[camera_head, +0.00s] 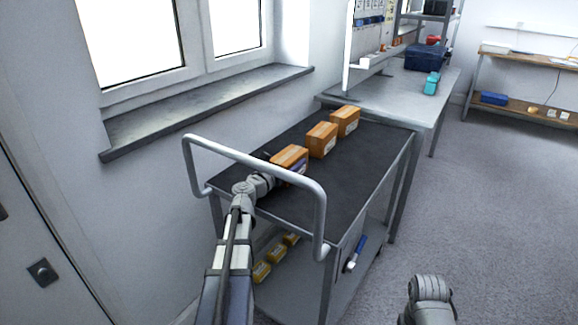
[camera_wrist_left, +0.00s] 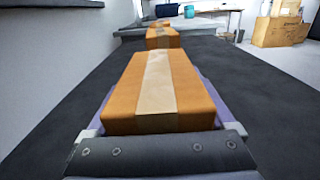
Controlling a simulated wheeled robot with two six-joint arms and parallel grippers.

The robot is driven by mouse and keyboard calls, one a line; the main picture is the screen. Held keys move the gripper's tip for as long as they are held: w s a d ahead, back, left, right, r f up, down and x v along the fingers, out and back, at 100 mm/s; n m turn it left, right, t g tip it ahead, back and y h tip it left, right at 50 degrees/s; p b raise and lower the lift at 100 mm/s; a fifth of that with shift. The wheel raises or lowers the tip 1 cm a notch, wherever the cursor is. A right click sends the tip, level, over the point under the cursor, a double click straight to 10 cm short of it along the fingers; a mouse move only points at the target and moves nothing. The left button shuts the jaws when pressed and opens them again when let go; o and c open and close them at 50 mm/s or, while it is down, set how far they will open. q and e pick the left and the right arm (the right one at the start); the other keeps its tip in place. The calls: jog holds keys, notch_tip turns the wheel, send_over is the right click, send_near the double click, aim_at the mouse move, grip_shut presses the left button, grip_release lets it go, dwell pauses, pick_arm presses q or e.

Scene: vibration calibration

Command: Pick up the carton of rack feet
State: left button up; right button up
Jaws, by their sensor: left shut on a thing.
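Three orange-brown cartons stand in a row on the dark top of a grey trolley (camera_head: 350,190). I cannot read their labels, so I cannot tell which holds the rack feet. My left gripper (camera_head: 283,172) is shut on the nearest carton (camera_head: 290,154). In the left wrist view this carton (camera_wrist_left: 160,90) with a pale tape strip sits between the fingers, close to the trolley top; I cannot tell if it touches. The middle carton (camera_head: 321,140) and far carton (camera_head: 345,121) stand beyond it. My right arm shows at the bottom right, its gripper out of view.
The trolley's push handle (camera_head: 318,215) rises at the near end, and my left arm passes by it. Small yellow boxes (camera_head: 262,271) lie on the lower shelf. A grey workbench (camera_head: 405,88) stands behind the trolley. Windows and a sill (camera_head: 210,105) are to the left. Floor at right is clear.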

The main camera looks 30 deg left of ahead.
aim_at(290, 154)
pick_arm(q)
jog(key=shift+r, duration=0.1)
jog(key=shift+r+p, duration=0.5)
jog(key=shift+p, duration=0.1)
notch_tip(290, 154, up, 3)
jog(key=p, duration=0.2)
jog(key=shift+f+p, duration=0.1)
jog(key=shift+p, duration=0.3)
jog(key=w+d, duration=0.3)
jog(key=d, duration=0.2)
jog(key=w+d, duration=0.3)
jog(key=d, duration=0.2)
jog(key=w+d, duration=0.3)
jog(key=d, duration=0.2)
jog(key=shift+w+d+f, duration=0.15)
jog(key=shift+d+f, duration=0.05)
jog(key=shift+f, duration=0.05)
jog(key=shift+a, duration=0.1)
